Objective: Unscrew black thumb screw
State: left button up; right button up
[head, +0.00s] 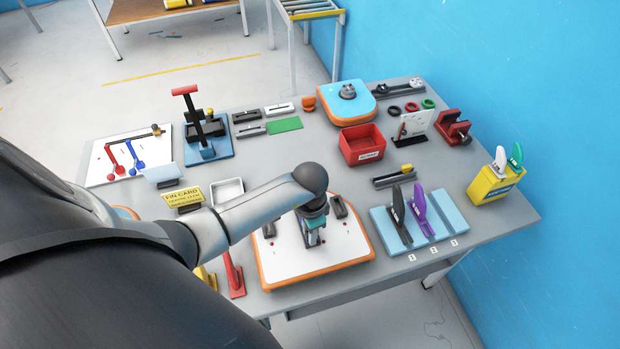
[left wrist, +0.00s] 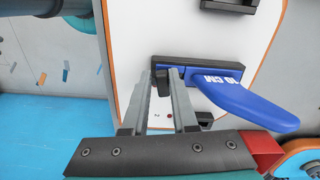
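The black thumb screw (left wrist: 162,83) stands at the left end of a black fin box (left wrist: 225,69) that holds a blue fin (left wrist: 240,100). In the left wrist view my left gripper (left wrist: 160,80) has its fingers apart, one on each side of the screw. A thin gap seems to show at the left finger; contact is hard to judge. In the head view my left gripper (head: 312,238) points down over the white board with an orange edge (head: 285,272) and hides the screw. My right gripper is not in view.
More black fin boxes (head: 339,207) sit on the board. A light-blue rack (head: 432,240) with a black and a purple fin stands close to its right. A red bin (head: 362,146) is behind it, and a yellow card sign (head: 183,197) and a white tray (head: 228,190) stand left.

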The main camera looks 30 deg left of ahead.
pick_arm(q)
jog(key=o, duration=0.4)
jog(key=shift+w+r, duration=0.15)
jog(key=shift+r, duration=2.55)
jog(key=m, duration=0.4)
jog(key=shift+w+a, duration=0.1)
jog(key=shift+a, duration=0.05)
